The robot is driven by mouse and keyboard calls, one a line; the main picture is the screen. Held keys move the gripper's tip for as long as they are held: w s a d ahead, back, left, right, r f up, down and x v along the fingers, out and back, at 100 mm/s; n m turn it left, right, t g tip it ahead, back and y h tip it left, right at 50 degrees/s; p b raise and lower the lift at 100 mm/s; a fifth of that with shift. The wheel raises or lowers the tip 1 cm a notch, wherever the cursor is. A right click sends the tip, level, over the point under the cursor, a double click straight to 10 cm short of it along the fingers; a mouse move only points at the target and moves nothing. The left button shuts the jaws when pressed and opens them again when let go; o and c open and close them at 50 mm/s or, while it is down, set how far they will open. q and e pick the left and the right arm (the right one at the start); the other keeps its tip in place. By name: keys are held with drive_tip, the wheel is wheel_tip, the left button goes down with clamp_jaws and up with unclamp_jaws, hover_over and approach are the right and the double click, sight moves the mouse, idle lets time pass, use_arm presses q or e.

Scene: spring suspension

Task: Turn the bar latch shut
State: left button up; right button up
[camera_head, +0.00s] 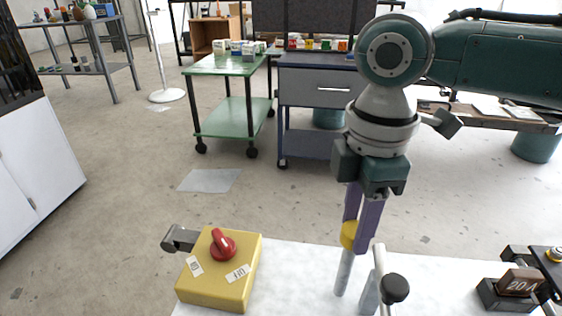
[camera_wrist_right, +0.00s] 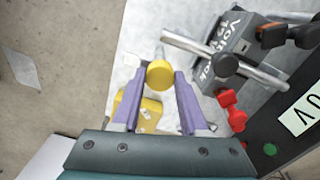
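A pale metal bar (camera_head: 380,265) with a black round knob (camera_head: 395,288) is at the front of the white table in the head view; it seems to be the bar latch. In the right wrist view the bar (camera_wrist_right: 190,45) lies slantwise across a grey labelled block, with its black knob (camera_wrist_right: 225,65) near the middle. My right gripper (camera_wrist_right: 160,76) points down, its purple fingers apart on either side of a yellow round cap (camera_wrist_right: 159,74). The cap (camera_head: 349,235) seems to sit atop a grey post; contact is unclear. My left gripper is not in view.
A yellow box (camera_head: 215,285) with a red knob (camera_head: 223,243) stands left on the white table. A dark device marked 204 (camera_head: 520,282) is at the right. Red parts (camera_wrist_right: 232,110) and a dark panel flank the block. Carts stand behind.

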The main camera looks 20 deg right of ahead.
clamp_jaws()
drive_tip(key=shift+r+m+p, duration=0.2)
drive_tip(key=shift+m+p, duration=0.2)
drive_tip(key=shift+p, duration=0.35)
drive_tip(key=m+p, duration=0.5)
drive_tip(key=p, duration=0.1)
drive_tip(key=shift+a+r+m+p, duration=0.1)
drive_tip(key=shift+m+p, duration=0.2)
drive_tip(key=shift+p, duration=0.05)
drive_tip(key=m+p, duration=0.2)
drive_tip(key=shift+m, duration=0.4)
drive_tip(key=m+p, duration=0.1)
drive_tip(key=m, duration=0.1)
drive_tip(key=shift+m, duration=0.4)
drive_tip(key=m+p, duration=0.1)
drive_tip(key=m, duration=0.2)
drive_tip(key=shift+f+p, duration=0.2)
drive_tip(key=shift+p, duration=0.2)
drive_tip(key=shift+m+p, duration=0.35)
drive_tip(key=shift+m, duration=1.05)
